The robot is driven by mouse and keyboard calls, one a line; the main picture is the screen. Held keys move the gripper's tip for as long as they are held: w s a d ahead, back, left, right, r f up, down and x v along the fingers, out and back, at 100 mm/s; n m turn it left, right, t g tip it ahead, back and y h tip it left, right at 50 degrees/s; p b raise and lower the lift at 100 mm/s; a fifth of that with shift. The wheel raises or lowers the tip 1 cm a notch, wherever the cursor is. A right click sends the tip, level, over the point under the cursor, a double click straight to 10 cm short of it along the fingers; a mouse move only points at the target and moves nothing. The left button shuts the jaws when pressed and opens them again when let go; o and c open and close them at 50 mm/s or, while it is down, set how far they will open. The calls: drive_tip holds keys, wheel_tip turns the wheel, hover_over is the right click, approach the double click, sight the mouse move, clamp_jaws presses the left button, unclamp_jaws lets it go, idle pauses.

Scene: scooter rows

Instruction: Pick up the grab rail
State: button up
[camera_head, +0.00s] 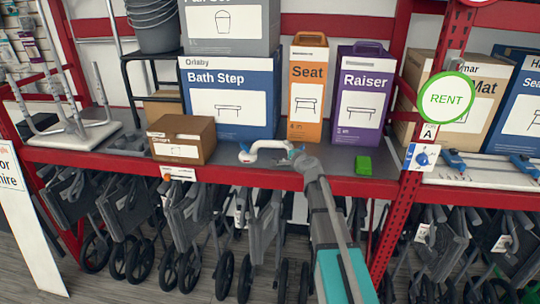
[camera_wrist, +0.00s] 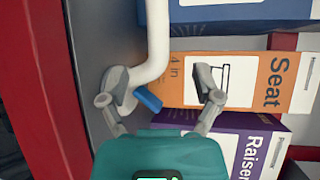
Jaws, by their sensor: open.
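The grab rail (camera_head: 266,144) is a white curved bar with blue at its ends. It lies on the grey shelf in front of the boxes in the head view. In the wrist view the white bar (camera_wrist: 157,38) runs down from the top and bends left towards one finger, with a blue piece beside the bend. My gripper (camera_head: 301,162) is at the rail's right end. In the wrist view my gripper (camera_wrist: 160,84) is open, with the rail's near end and blue piece between or just beyond its fingers. Whether a finger touches the rail cannot be told.
Behind the rail stand the Bath Step box (camera_head: 232,128), the orange Seat box (camera_head: 308,70) and the purple Raiser box (camera_head: 361,135). A brown carton (camera_head: 181,138) is to the left, a green block (camera_head: 363,165) to the right. A red post (camera_head: 400,210) stands further right.

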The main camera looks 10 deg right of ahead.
sight(278, 145)
drive_tip(key=shift+b+x, duration=0.35)
drive_tip(key=shift+x, duration=2.2)
drive_tip(key=shift+b+x, duration=0.55)
drive_tip(key=shift+x, duration=2.05)
drive_tip(key=shift+d+f, duration=0.1)
drive_tip(key=shift+d, duration=0.1)
drive_tip(key=shift+c, duration=0.2)
clamp_jaws()
